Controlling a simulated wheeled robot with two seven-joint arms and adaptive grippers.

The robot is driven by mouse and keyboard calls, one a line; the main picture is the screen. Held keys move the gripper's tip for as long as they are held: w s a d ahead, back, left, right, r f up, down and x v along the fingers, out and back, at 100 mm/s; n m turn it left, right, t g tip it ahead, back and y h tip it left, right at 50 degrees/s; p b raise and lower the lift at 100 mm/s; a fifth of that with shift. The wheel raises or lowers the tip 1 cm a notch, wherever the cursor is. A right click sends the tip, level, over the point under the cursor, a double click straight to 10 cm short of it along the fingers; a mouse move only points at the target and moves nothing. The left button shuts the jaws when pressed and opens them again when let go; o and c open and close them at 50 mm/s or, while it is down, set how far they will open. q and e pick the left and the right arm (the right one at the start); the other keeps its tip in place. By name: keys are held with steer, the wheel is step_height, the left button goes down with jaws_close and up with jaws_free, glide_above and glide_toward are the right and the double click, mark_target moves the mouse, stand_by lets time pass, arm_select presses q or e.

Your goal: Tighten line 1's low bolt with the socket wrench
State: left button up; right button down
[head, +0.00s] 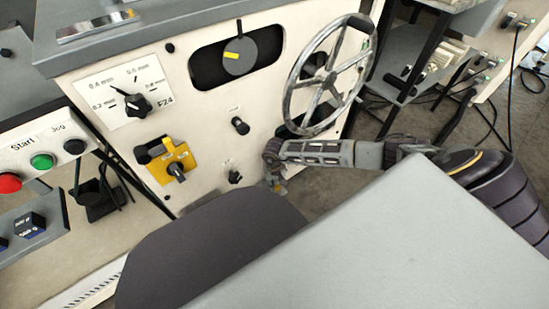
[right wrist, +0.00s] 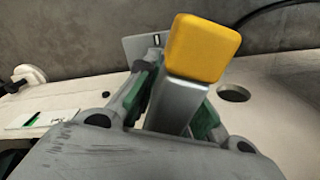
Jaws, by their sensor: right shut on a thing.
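My right gripper (head: 276,176) is low in front of the cream machine panel, just right of a small dark fitting (head: 235,177). In the right wrist view my right gripper (right wrist: 172,100) is shut on a grey metal bar with a yellow block end (right wrist: 203,48), which looks like the socket wrench. A bit of yellow also shows beside the gripper in the head view. A second dark fitting (head: 240,125) sits higher on the panel. The labels above both fittings are too small to read, so I cannot tell which is line 1's low bolt. My left gripper is out of view.
A spoked handwheel (head: 330,75) stands out from the panel above my right forearm. A yellow switch plate (head: 172,163) and a black dial (head: 138,105) are to the left. Start and jog buttons (head: 42,161) are at far left. A shelf rack (head: 400,75) stands at right.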

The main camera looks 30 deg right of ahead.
steer(key=shift+m, duration=1)
steer(key=shift+p, duration=0.35)
steer(key=shift+m, duration=1.2)
steer(key=shift+p, duration=0.35)
steer(key=shift+m+p, duration=0.3)
steer(key=shift+m, duration=1.1)
steer(key=shift+f+m+p, duration=0.1)
steer(key=shift+m+p, duration=0.3)
steer(key=shift+m, duration=0.4)
